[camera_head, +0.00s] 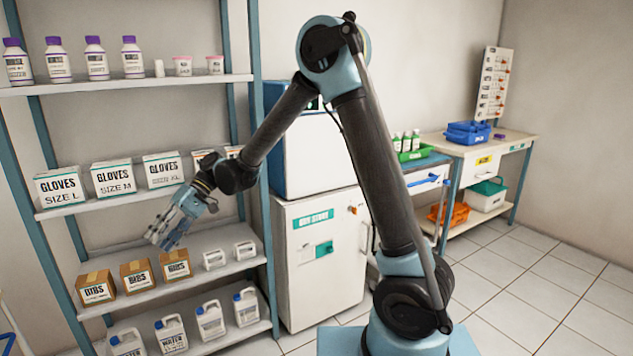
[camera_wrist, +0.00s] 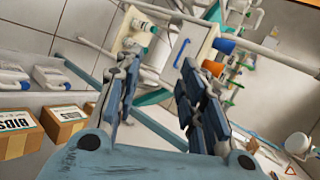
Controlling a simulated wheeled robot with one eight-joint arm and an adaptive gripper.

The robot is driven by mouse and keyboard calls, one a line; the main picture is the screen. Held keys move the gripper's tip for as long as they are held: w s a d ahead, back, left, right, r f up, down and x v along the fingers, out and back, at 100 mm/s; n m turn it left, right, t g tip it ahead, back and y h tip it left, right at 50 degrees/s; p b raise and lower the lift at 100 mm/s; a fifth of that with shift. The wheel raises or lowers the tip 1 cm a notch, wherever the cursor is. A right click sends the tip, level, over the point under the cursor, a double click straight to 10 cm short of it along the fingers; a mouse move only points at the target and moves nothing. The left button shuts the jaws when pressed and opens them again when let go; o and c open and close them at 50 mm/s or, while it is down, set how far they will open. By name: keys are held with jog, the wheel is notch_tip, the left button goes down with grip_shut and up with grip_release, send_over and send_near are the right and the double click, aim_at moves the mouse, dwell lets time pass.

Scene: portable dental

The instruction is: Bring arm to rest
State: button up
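My arm rises from its base at the lower right of the head view, bends at a high elbow and reaches down left to the shelving. My gripper (camera_head: 170,228) hangs in front of the shelf unit, below the glove boxes and above the bibs boxes, tilted down left. In the wrist view my gripper (camera_wrist: 158,95) shows two blue padded fingers apart, with a clear gap and nothing held between them. Whether any finger touches the shelf cannot be told.
The shelf unit (camera_head: 262,200) holds glove boxes (camera_head: 112,177), bibs boxes (camera_head: 136,275), jugs (camera_head: 209,319) and bottles (camera_head: 95,58). A white dry-store cabinet (camera_head: 335,285) stands behind my arm. A side table (camera_head: 480,158) holds a blue bin (camera_head: 468,133). Tiled floor is free at the right.

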jog(key=w+d+r+m+t, duration=0.2)
jog(key=w+d, duration=0.1)
jog(key=d, duration=0.8)
jog(key=w+d+r+m+t, duration=0.1)
jog(key=w+d+m+t, duration=0.15)
jog(key=d, duration=0.85)
jog(key=w+d+r+m+t, duration=0.1)
jog(key=w+d+r+t, duration=0.2)
jog(key=d, duration=0.8)
jog(key=s+d+f+m+t+h, duration=0.1)
jog(key=s+d+f+h, duration=0.1)
jog(key=d, duration=0.7)
jog(key=s+d+f+m+t+h, duration=0.1)
jog(key=s+d+f, duration=0.3)
jog(key=d, duration=0.6)
jog(key=s+d+f+m+t+h, duration=0.2)
jog(key=s+d+f+m+h, duration=0.1)
jog(key=d, duration=0.6)
notch_tip(320, 180, down, 2)
jog(key=shift+s+d+f, duration=0.15)
jog(key=shift+s+d, duration=0.25)
jog(key=shift+s, duration=0.15)
jog(key=shift+a, duration=0.1)
